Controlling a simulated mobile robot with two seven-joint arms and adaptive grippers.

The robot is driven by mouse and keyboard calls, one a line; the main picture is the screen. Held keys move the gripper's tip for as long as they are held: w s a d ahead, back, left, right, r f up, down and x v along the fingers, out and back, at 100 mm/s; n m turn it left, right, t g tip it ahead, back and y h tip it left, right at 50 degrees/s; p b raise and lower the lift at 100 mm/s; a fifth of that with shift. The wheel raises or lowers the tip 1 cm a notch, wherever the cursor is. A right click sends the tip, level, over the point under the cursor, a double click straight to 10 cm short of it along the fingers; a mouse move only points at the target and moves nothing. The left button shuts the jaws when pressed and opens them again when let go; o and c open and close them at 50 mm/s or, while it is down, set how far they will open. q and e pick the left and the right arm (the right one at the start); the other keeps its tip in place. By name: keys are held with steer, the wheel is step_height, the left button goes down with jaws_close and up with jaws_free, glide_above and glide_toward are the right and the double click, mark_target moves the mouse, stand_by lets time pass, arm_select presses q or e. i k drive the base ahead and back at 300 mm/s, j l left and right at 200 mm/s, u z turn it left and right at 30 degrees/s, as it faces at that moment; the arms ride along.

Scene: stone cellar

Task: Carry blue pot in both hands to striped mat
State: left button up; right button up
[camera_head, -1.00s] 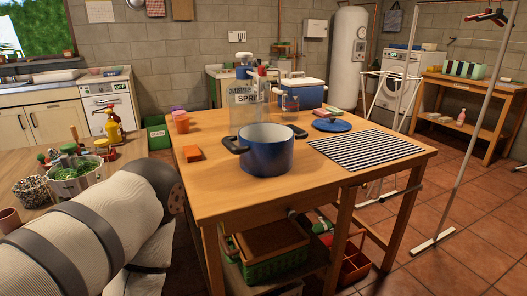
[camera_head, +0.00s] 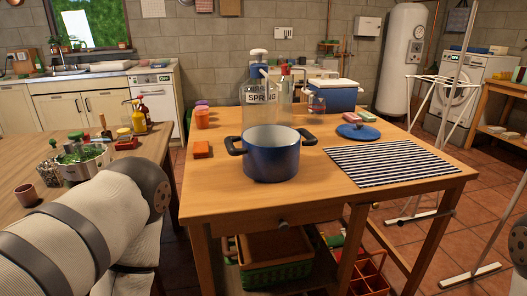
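The blue pot (camera_head: 271,162) stands upright on the wooden table (camera_head: 225,202), open at the top with a pale inside. Its two dark handles stick out to the left and right. The striped mat (camera_head: 390,164), black and white, lies flat on the table to the right of the pot, apart from it. A blue lid (camera_head: 358,132) lies behind the mat. A thick pale arm of mine with dark bands fills the lower left, away from the pot. Neither gripper shows in the view.
A large clear bottle labelled SPRING (camera_head: 260,92) stands behind the pot, with a blue cooler box (camera_head: 334,95) to its right. An orange block (camera_head: 202,149) lies left of the pot. A metal rack pole (camera_head: 490,225) stands right of the table.

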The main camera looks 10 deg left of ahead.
mark_target(390, 159)
steer(key=i+l+u, duration=0.1)
steer(key=l+u, duration=0.3)
steer(key=l, duration=0.3)
steer(key=l+u, duration=0.4)
steer(key=l, duration=0.3)
